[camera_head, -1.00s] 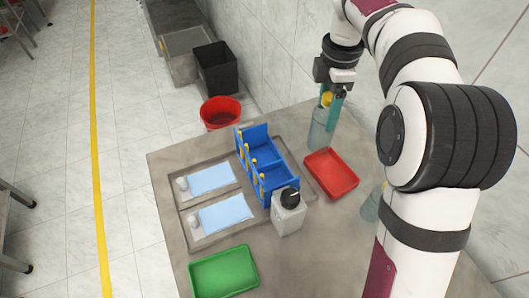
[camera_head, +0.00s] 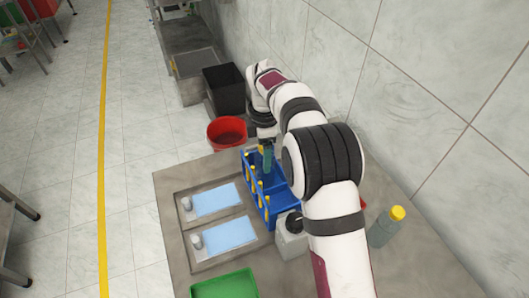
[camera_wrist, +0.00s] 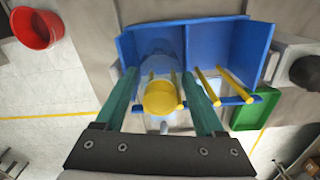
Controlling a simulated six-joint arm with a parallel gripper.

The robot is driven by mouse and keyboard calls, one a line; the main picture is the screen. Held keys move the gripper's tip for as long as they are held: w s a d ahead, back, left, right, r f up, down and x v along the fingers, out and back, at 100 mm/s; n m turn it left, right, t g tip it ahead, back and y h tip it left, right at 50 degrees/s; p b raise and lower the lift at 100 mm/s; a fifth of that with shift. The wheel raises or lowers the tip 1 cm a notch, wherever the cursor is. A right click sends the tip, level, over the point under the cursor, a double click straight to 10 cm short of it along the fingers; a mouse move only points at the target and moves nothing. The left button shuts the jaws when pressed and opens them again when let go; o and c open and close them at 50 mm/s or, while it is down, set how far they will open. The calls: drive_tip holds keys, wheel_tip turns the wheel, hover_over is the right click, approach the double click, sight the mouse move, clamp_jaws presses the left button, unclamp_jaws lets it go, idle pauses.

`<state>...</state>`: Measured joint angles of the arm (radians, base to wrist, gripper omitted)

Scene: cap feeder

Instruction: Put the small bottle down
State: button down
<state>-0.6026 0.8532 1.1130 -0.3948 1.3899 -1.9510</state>
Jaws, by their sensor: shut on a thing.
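My gripper (camera_head: 266,158) is at the far bay of the blue two-bay rack (camera_head: 270,208). Its teal fingers also show in the wrist view (camera_wrist: 160,85). They are shut on a small clear bottle (camera_wrist: 155,62) with a yellow cap (camera_wrist: 160,98). In the wrist view the bottle is over or inside the left bay of the rack (camera_wrist: 218,45), between its blue walls. I cannot tell whether its base touches the rack floor. In the head view, the bottle is mostly hidden by the gripper and rack.
Yellow rods stand along the rack's front. A black-capped white bottle (camera_head: 291,240) stands close by the near bay. A larger yellow-capped bottle (camera_head: 382,230) is right of my arm. A green tray (camera_head: 225,286) is in front. A red bucket (camera_head: 227,132) and black bin (camera_head: 224,90) stand beyond the table.

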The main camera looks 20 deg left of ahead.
unclamp_jaws()
drive_tip(key=shift+f, duration=0.1)
wheel_tip(320, 180, up, 12)
drive_tip(key=shift+r, duration=0.2)
drive_tip(key=s+d+r+m, duration=0.3)
drive_tip(key=s+d+m, duration=0.1)
drive_tip(key=d+m, duration=0.35)
drive_tip(key=s+d+r+m, duration=0.2)
drive_tip(key=s+d+m, duration=0.35)
drive_tip(key=d, duration=0.35)
drive_tip(key=s+d+f+m+y, duration=0.1)
drive_tip(key=s+d+f+m, duration=0.3)
drive_tip(key=s+m, duration=0.4)
drive_tip(key=s+d+f+m, duration=0.4)
drive_tip(key=s+m, duration=0.5)
drive_tip(key=s, duration=0.3)
drive_tip(key=shift+d+f+y, duration=0.15)
drive_tip(key=shift+d+y, duration=0.25)
drive_tip(key=shift+d, duration=0.25)
drive_tip(key=shift+s, duration=0.1)
